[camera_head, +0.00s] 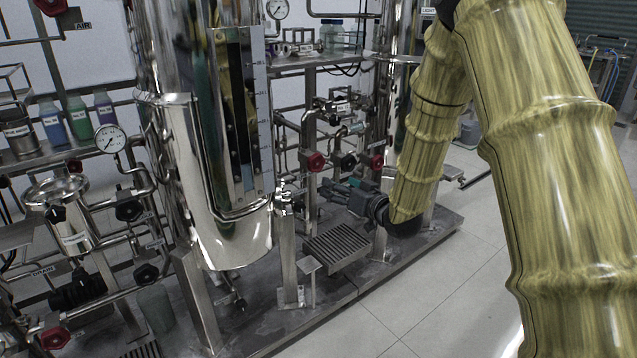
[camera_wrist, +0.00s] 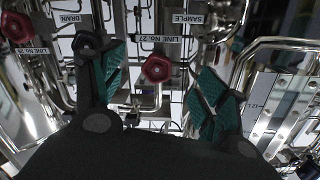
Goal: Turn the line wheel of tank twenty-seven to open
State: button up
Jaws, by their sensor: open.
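In the wrist view a red line wheel (camera_wrist: 157,68) sits just below a label reading "LINE No. 27" (camera_wrist: 157,38). It shows between the two teal-padded fingers of my gripper (camera_wrist: 161,76), which are apart. I see no finger touching the wheel; how far it lies ahead is unclear. In the head view my gripper (camera_head: 347,194) is low beside the pipework, partly hidden by my arm. Red wheels (camera_head: 377,162) and (camera_head: 314,161) show just above it there; their labels are too small to read.
A black wheel (camera_wrist: 88,42) by the "DRAIN" label and another red wheel (camera_wrist: 17,27) lie to the left in the wrist view. A "SAMPLE" label (camera_wrist: 186,19) is to the right. A steel tank (camera_head: 215,190) stands left of my gripper. Open floor (camera_head: 430,295) lies in front.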

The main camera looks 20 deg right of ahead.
aim_at(319, 163)
jog(key=shift+n+t+y, duration=0.3)
jog(key=shift+t+y, duration=0.2)
jog(key=b+x, duration=0.2)
jog(key=x, duration=0.1)
jog(key=r+b+x, duration=0.1)
jog(key=b+x, duration=0.1)
jog(key=x, duration=0.2)
jog(key=d+r+b+x, duration=0.1)
jog(key=b+x, duration=0.1)
jog(key=x, duration=0.1)
jog(key=shift+w+a+r+b, duration=0.1)
jog(key=shift+w+b, duration=0.2)
jog(key=shift+w, duration=0.1)
jog(key=shift+w+a+r, duration=0.1)
jog(key=shift+w+a, duration=0.15)
jog(key=shift+w, duration=0.4)
jog(key=c, duration=1)
jog(key=shift+d, duration=0.15)
jog(key=shift+c, duration=0.2)
